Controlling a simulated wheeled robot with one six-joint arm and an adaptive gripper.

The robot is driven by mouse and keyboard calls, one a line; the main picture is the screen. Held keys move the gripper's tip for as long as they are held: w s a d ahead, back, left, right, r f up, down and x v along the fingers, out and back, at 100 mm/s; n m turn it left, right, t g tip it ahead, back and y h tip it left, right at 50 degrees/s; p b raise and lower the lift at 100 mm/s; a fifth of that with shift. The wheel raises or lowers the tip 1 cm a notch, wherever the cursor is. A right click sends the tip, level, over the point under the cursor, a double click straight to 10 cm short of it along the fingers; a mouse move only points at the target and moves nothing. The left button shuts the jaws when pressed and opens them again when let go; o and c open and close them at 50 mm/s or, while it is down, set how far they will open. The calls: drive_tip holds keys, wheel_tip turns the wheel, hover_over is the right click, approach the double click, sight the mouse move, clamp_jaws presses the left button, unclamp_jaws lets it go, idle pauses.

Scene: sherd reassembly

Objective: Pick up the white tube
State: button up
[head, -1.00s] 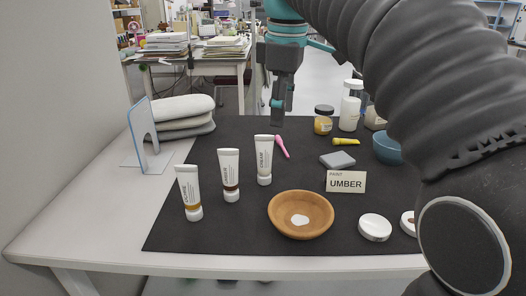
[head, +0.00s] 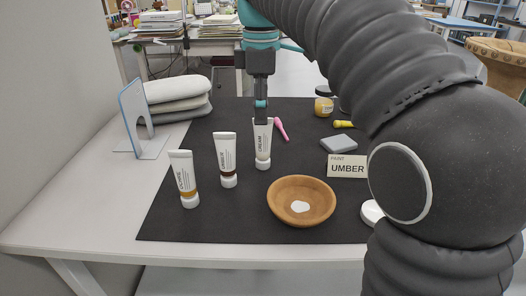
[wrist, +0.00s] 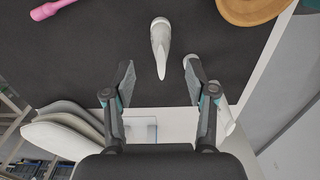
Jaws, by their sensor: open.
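Three white tubes stand cap-down on the dark mat (head: 215,225). The left one (head: 182,172) has an ochre band, the middle one (head: 225,152) is labelled UMBER with a dark band, and the right one (head: 263,146) is labelled CREAM with a pale band. My gripper (head: 261,112) is at the top of the cream tube in the head view, partly hiding its upper end. In the wrist view, my gripper (wrist: 158,78) is open, with a tube (wrist: 160,45), apparently the cream one, ahead between the fingers and a gap on each side. Another tube (wrist: 225,120) shows beyond the right finger.
A wooden bowl (head: 325,205) with a white patch inside stands right of the tubes. A pink tool (head: 281,129) lies behind the cream tube. An UMBER card (head: 347,167) and a grey block (head: 339,144) are further right. A blue-edged stand (head: 134,110) is at left.

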sight(263, 137)
drive_tip(key=shift+s+d+f+b, duration=0.1)
drive_tip(key=shift+f+b, duration=0.15)
drive_tip(key=shift+f, duration=1.25)
drive_tip(key=shift+d+f+b, duration=0.1)
drive_tip(key=shift+f+b, duration=0.15)
drive_tip(key=shift+f, duration=1.2)
clamp_jaws()
